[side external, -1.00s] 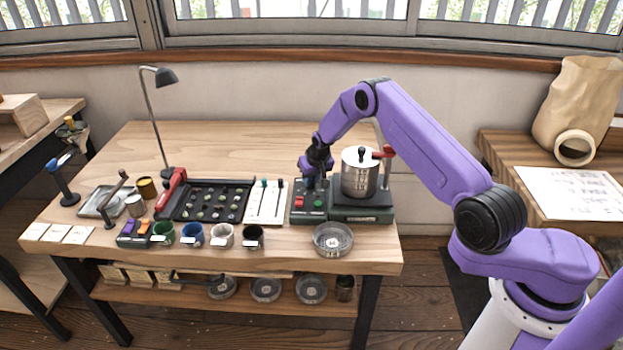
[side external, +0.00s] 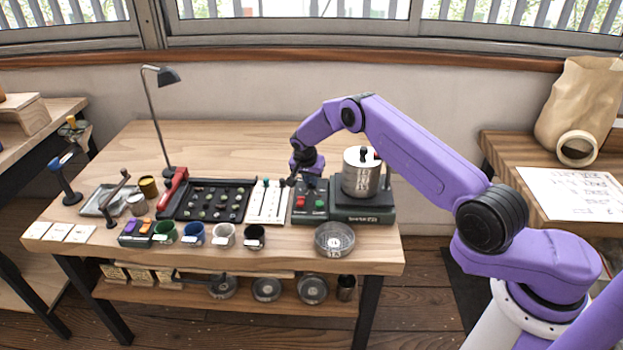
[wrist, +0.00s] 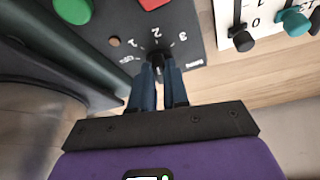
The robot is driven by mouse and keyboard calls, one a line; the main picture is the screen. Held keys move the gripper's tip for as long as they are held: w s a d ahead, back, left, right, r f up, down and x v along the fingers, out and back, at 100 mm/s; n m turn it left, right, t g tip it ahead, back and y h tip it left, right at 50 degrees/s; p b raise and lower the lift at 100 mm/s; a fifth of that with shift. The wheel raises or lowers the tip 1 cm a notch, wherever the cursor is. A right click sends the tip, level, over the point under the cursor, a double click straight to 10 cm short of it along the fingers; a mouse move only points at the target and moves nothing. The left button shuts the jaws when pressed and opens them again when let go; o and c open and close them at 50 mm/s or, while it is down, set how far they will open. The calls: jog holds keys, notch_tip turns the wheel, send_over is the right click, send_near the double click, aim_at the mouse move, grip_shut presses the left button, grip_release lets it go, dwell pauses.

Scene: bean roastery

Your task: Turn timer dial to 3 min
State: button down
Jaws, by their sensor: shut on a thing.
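The timer dial (wrist: 157,57) is a small black knob on a dark grey panel, with white numbers 1, 2 and 3 around it, seen in the wrist view. I cannot clearly tell which number its pointer faces. My gripper (wrist: 160,70) has its two blue fingers closed on the knob from the near side of that view. In the side view, my gripper (side external: 292,182) is at the back left of the control box (side external: 310,212), and the dial is too small and covered to make out.
A red button (side external: 300,202) and a green button (side external: 319,205) are on the same box. A slider board (side external: 266,203) lies just left of it. A steel pot (side external: 360,178) stands close on the right, and a round dish (side external: 334,240) sits in front.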

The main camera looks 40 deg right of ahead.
jog(key=m, duration=0.1)
jog(key=m+g, duration=0.1)
jog(key=m, duration=0.2)
jog(key=shift+w+m+g+h, duration=0.25)
jog(key=shift+m+g+h, duration=0.05)
jog(key=shift+g, duration=0.1)
jog(key=shift+w+m+g, duration=0.1)
jog(key=shift+m+g, duration=0.7)
jog(key=shift+m, duration=1.5)
jog(key=c, duration=1.1)
grip_release()
jog(key=v, duration=1.2)
jog(key=shift+w+d, duration=0.15)
